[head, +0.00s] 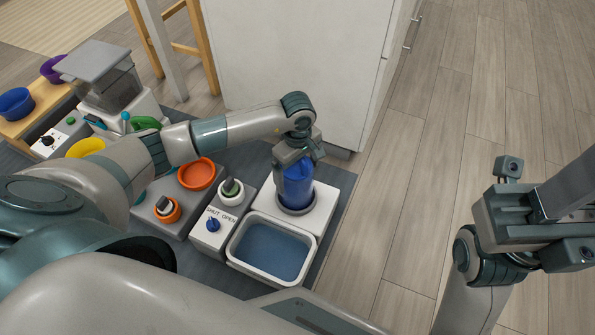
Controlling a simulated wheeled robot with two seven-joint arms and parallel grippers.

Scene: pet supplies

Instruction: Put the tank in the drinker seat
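The blue tank (299,188) stands upright at the drinker seat (294,212), a dark round ring on a white block. Its lower end is at the ring; I cannot tell whether it is fully seated. My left gripper (293,168) reaches down over the tank from above, with a finger along its left side, and appears shut on it. The gripper hides the tank's top. My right gripper (580,190) is at the right edge, away from the tank and partly cut off, so its fingers cannot be judged.
A white basin (232,255) with a blue inside is in front of the seat. A switch box (215,228) marked SHUT and OPEN and an orange bowl (197,174) are to its left. A white cabinet (300,60) stands behind. The wooden floor (400,200) to the right is clear.

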